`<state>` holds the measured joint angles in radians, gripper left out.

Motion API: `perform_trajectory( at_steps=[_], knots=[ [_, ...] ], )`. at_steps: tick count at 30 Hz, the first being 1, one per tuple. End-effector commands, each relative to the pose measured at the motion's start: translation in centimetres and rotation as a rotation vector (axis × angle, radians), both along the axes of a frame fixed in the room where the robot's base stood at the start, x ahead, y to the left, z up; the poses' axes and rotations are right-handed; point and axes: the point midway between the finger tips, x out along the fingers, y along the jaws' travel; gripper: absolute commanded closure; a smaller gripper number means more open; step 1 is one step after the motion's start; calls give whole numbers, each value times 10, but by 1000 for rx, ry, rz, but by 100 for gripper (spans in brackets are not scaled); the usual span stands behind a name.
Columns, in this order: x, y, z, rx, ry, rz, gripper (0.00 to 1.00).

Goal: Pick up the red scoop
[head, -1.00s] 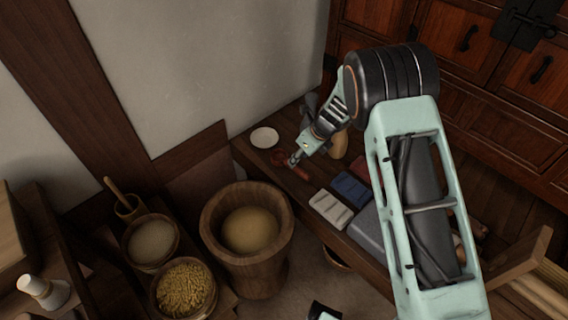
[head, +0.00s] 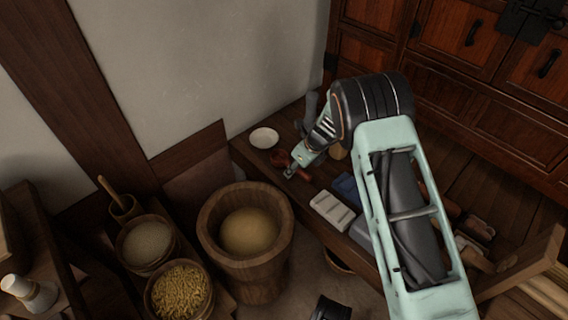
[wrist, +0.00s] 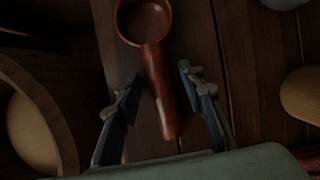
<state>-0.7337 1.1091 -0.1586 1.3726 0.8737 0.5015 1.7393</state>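The red scoop (wrist: 158,75) lies on the dark wooden bench, its round bowl toward the top of the wrist view and its handle pointing down. In the head view the scoop (head: 280,158) is on the bench near the white dish, with part of the handle showing beside my gripper. My gripper (wrist: 158,80) is open, with one finger on each side of the handle and a gap visible on both sides. In the head view my gripper (head: 290,174) is at the scoop's handle. I cannot tell the exact height of the fingertips above the bench.
A white dish (head: 264,138) sits behind the scoop. A pale block (head: 332,211) and a blue block (head: 346,187) lie to the right on the bench. A large wooden mortar (head: 246,254) stands in front, left of the bench edge. Bowls of grain (head: 180,291) stand farther left.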

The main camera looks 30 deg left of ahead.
Motion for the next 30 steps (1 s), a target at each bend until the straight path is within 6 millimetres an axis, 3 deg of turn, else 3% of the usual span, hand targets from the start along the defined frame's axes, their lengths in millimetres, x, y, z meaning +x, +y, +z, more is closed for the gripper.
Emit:
perform_trajectory(
  at_steps=[7, 17, 30],
  knots=[
    [0, 0, -3, 0, 0, 0, 64],
    [0, 0, -3, 0, 0, 0, 99],
    [0, 0, 1, 0, 0, 1, 100]
  ],
)
